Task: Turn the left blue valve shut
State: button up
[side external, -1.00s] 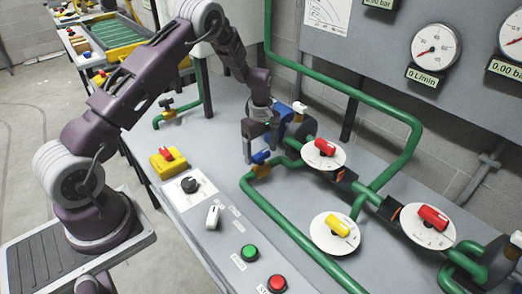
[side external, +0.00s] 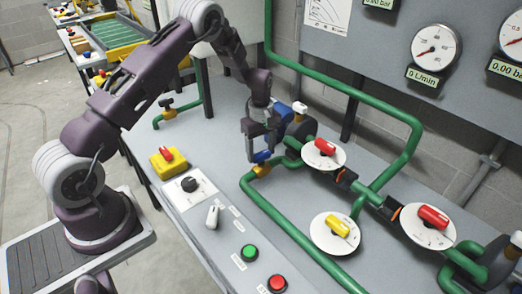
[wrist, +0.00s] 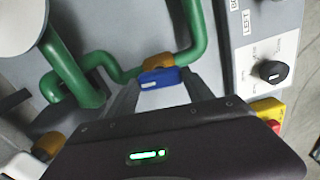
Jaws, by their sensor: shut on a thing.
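The left blue valve has a small blue handle (side external: 262,156) on a brass body (side external: 261,170), set in a green pipe near the back of the bench. My gripper (side external: 264,152) is over this valve, fingers pointing down, and shut on the blue handle. In the wrist view the blue handle (wrist: 162,79) lies between the two finger ends, with the brass body just beyond it. The fingers partly hide the handle in the side view. I cannot tell the handle's exact angle to the pipe.
Green pipes (side external: 290,232) run around the valve. A dial with a red handle (side external: 325,146) stands close to its right, and one with a yellow handle (side external: 337,225) nearer the front. A black knob (side external: 189,184) and green button (side external: 249,252) sit on the front panel.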

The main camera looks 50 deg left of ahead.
aim_at(261, 153)
jog(key=m, duration=0.4)
jog(key=shift+m, duration=0.3)
jog(key=m, duration=0.3)
jog(key=shift+m, duration=0.3)
jog(key=m, duration=0.4)
jog(key=shift+m, duration=2.1)
jog(key=o, duration=1.4)
jog(key=shift+c, duration=0.2)
notch_tip(261, 153, up, 7)
jog(key=shift+r, duration=0.1)
